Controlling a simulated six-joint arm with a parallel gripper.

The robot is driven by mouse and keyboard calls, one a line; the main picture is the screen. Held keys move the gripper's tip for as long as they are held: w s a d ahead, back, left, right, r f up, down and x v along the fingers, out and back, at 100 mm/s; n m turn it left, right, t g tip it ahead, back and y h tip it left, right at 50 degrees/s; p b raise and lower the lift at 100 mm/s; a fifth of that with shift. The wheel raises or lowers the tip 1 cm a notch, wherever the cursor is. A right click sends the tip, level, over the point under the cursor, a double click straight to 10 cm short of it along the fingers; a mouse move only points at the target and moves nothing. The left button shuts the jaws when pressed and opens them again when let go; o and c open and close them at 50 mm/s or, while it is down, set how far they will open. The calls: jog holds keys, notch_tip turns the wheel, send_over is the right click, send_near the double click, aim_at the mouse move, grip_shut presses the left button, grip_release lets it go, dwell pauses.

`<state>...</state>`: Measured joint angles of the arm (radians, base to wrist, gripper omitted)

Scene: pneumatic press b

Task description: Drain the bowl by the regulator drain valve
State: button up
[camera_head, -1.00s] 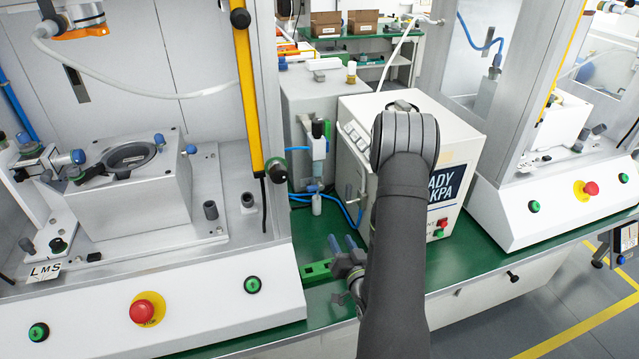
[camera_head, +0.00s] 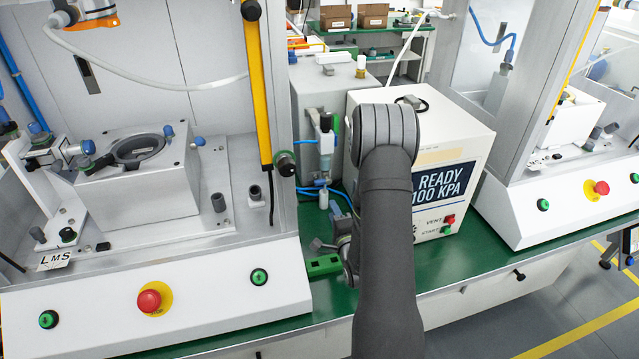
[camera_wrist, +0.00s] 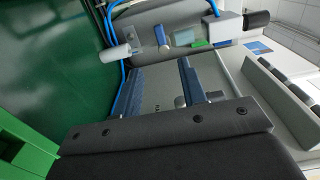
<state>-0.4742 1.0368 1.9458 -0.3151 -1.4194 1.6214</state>
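The regulator (camera_head: 326,142) stands upright between the left press and the white tester box. Its clear bowl shows in the wrist view (camera_wrist: 184,38), pictured sideways. A small blue part at the bowl's lower end, which looks like the drain valve (camera_wrist: 161,37), also shows in the head view (camera_head: 320,187). A pale cylinder (camera_wrist: 115,53) sits just below it. My gripper (camera_wrist: 160,87) has its two blue-padded fingers apart with nothing between them. It is short of the regulator, not touching it. In the head view my arm hides most of the gripper.
The tester box (camera_head: 450,185) reads READY 100 KPA and stands close on the right. Blue tubes (camera_wrist: 122,55) run beside the regulator. A green block (camera_head: 323,265) lies on the green bench. The left press (camera_head: 200,290) bounds the left side.

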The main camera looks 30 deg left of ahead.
aim_at(320, 184)
jog(key=x, duration=1.5)
jog(key=shift+w+a, duration=0.1)
grip_shut()
